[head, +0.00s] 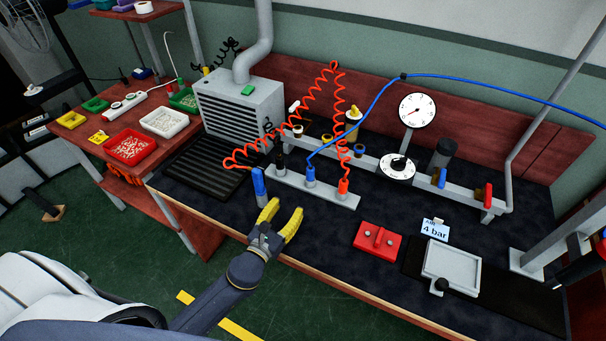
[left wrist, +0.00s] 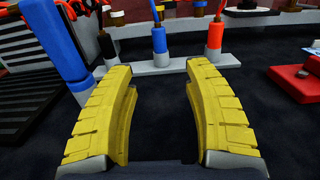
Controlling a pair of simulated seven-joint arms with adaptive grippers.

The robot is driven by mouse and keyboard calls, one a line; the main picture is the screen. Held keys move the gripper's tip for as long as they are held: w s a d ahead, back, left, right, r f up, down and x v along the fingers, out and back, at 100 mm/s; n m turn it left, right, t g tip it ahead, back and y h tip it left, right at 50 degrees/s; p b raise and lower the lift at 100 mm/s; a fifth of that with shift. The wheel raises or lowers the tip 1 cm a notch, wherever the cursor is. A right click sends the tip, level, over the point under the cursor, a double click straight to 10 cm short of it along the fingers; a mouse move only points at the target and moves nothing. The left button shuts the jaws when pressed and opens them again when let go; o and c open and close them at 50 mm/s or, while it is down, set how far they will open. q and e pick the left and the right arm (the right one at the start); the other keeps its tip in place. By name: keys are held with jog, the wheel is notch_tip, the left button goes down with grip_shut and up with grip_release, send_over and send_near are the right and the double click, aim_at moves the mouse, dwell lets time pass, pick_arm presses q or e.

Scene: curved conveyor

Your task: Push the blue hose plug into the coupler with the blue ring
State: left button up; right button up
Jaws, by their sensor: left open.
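The blue hose plug (head: 310,174) stands upright in a grey holder bar (head: 290,188), with the blue hose (head: 372,108) rising from it. It also shows in the left wrist view (left wrist: 158,40), straight ahead beyond my fingers. A black plug (left wrist: 106,45) and an orange plug (left wrist: 214,38) stand either side of it. My left gripper (head: 281,216) is open and empty, in front of the bar and short of the plug. My right gripper is not in view.
A blue cylinder (head: 259,182) stands close left of my left gripper. A coiled orange hose (head: 300,106) arches over the bar. A gauge (head: 417,110), a dial (head: 397,167) and a red block (head: 377,241) lie to the right.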

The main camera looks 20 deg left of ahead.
aim_at(309, 176)
pick_arm(q)
jog(key=w, duration=0.4)
jog(key=w+d, duration=0.1)
jog(key=w, duration=0.6)
jog(key=shift+w+d+f, duration=0.1)
jog(key=shift+w+d, duration=0.4)
jog(key=shift+w, duration=1.2)
jog(key=shift+w+d, duration=0.1)
jog(key=shift+w, duration=1.2)
grip_shut()
